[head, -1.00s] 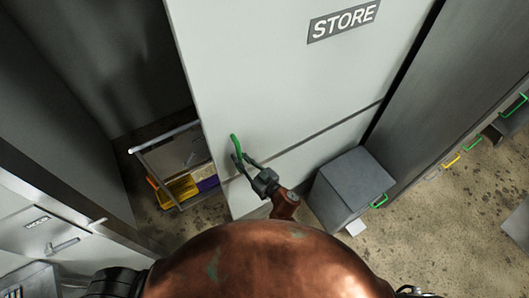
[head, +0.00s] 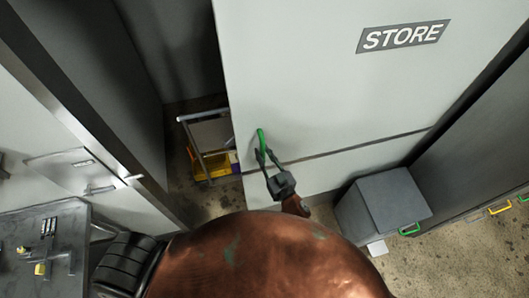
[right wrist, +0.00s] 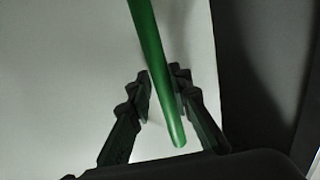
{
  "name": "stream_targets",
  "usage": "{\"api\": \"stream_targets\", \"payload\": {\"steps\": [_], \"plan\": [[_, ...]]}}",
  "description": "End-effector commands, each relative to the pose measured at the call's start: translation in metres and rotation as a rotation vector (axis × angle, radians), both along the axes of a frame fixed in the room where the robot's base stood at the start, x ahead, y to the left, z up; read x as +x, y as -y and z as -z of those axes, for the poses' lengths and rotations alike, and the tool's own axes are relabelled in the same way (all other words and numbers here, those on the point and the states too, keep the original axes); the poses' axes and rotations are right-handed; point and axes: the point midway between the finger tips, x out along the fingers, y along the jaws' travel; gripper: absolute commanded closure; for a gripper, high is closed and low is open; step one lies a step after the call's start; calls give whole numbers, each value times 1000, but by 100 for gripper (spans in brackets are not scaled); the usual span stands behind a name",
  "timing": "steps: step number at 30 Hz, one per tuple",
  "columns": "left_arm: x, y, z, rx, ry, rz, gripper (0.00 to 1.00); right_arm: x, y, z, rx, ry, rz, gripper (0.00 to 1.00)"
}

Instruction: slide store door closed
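The store door (head: 300,80) is a large pale panel with a STORE sign (head: 403,36). Its left edge stands apart from the grey wall on the left, with a dark gap between them. A green bar handle (head: 261,141) is near the door's left edge. My right gripper (head: 266,158) is at this handle, its fingers on either side of it. My left gripper is not in view.
A trolley (head: 205,145) with yellow bins shows in the gap, partly covered by the door. A grey box (head: 385,200) with a green handle stands on the floor right of my gripper. A dark bench (head: 40,235) is at the lower left.

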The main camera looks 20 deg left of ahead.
Motion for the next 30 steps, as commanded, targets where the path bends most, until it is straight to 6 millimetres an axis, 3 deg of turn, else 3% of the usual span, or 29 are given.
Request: {"api": "stream_targets", "payload": {"steps": [5, 17, 30], "plan": [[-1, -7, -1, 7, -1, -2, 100, 1, 2, 0, -1, -1, 3, 69], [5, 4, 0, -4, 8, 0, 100, -6, 9, 1, -1, 0, 3, 69], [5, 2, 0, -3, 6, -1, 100, -69, 66, 1, -2, -2, 3, 69]]}}
